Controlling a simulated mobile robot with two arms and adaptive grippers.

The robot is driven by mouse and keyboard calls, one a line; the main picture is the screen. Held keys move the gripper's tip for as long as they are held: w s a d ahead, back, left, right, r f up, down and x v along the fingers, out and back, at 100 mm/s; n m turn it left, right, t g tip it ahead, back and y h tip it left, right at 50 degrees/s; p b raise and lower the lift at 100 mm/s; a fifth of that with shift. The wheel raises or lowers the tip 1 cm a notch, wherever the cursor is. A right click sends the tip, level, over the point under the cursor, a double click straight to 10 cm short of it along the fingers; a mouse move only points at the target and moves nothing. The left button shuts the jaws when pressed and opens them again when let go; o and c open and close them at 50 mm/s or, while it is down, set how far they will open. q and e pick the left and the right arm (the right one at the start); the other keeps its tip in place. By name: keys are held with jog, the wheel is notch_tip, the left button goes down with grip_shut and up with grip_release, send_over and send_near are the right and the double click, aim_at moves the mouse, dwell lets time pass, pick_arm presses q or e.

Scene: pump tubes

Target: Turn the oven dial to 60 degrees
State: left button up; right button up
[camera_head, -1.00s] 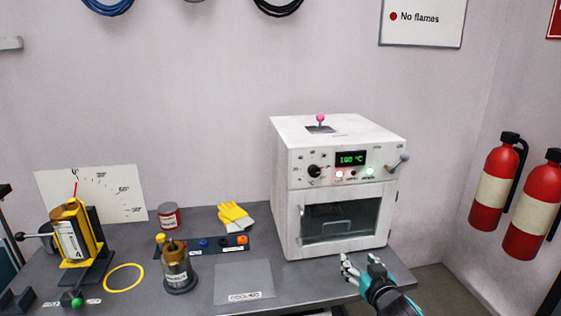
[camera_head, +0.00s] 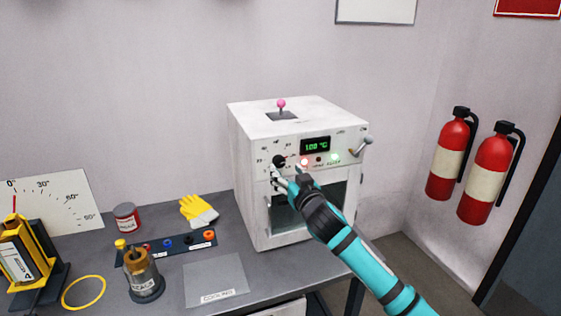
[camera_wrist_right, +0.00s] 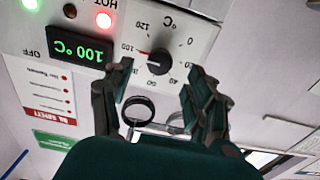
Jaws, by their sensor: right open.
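The white oven (camera_head: 315,240) stands on the grey bench with its door shut. Its black dial (camera_head: 279,161) is at the left of the front panel. In the right wrist view the dial (camera_wrist_right: 158,62) shows upside down, with its pointer toward the 100 mark. The green display (camera_head: 315,145) reads 100 °C. My right gripper (camera_head: 287,174) is open in front of the panel, at the dial. In the right wrist view its fingers (camera_wrist_right: 158,78) are spread to either side of the dial, and I see no clear contact. My left gripper is not in view.
A pink-knobbed lever (camera_head: 281,104) stands on the oven top, and a grey-knobbed lever (camera_head: 362,147) sticks out at the panel's right. Yellow gloves (camera_head: 196,212), a red can (camera_head: 126,217) and a brown-topped jar (camera_head: 143,275) are on the bench. Red extinguishers (camera_head: 488,175) hang on the right.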

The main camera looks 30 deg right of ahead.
aim_at(280, 164)
jog(key=x, duration=0.4)
jog(key=shift+w+p, duration=0.1)
jog(key=shift+p, duration=0.2)
jog(key=shift+w+d, duration=0.1)
jog(key=shift+w, duration=0.35)
jog(key=shift+c, duration=0.5)
jog(key=c, duration=1)
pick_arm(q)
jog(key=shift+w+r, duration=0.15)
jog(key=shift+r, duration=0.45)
pick_arm(e)
jog(key=shift+c, duration=0.2)
